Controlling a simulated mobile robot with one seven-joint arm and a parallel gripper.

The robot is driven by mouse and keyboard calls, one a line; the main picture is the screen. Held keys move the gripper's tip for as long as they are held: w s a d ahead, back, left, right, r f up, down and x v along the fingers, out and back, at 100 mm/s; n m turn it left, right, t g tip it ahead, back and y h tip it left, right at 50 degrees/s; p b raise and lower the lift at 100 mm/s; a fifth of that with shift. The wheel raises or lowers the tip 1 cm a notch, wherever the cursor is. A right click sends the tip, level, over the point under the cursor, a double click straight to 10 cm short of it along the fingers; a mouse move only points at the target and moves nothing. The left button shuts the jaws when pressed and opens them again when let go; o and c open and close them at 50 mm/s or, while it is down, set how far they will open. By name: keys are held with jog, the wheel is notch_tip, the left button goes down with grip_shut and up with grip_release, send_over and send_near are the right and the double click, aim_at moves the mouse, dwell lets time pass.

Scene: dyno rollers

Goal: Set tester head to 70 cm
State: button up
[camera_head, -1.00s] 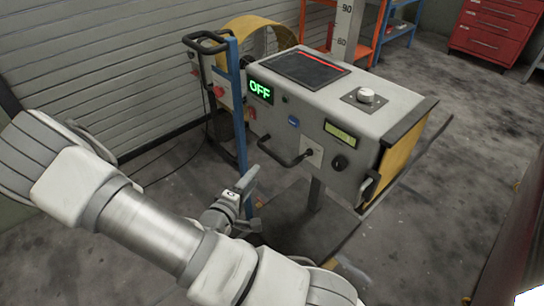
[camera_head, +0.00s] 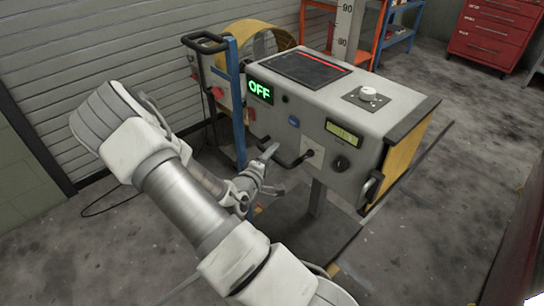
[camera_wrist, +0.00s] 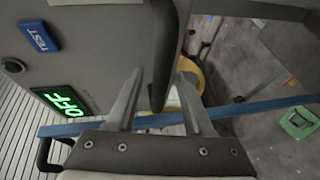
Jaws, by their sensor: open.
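The tester head (camera_head: 325,115) is a grey box with a green OFF display (camera_head: 260,90), a small yellowish readout (camera_head: 341,132) and a white knob (camera_head: 368,93) on top. It stands by an upright scale (camera_head: 345,25), where the marks 90 and apparently 80 show; the exact height cannot be read. A black handle (camera_head: 285,159) sticks out from its front face. My gripper (camera_head: 270,153) is open at this handle. In the wrist view the dark handle bar (camera_wrist: 161,60) lies between the two fingers of my gripper (camera_wrist: 158,78); contact cannot be told.
Another black handle (camera_head: 370,188) is at the head's right corner. A red drawer cabinet (camera_head: 490,28) stands far right.

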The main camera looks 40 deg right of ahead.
jog(key=shift+c, duration=0.4)
grip_shut()
dwell(0.9)
jog(key=shift+f, duration=0.15)
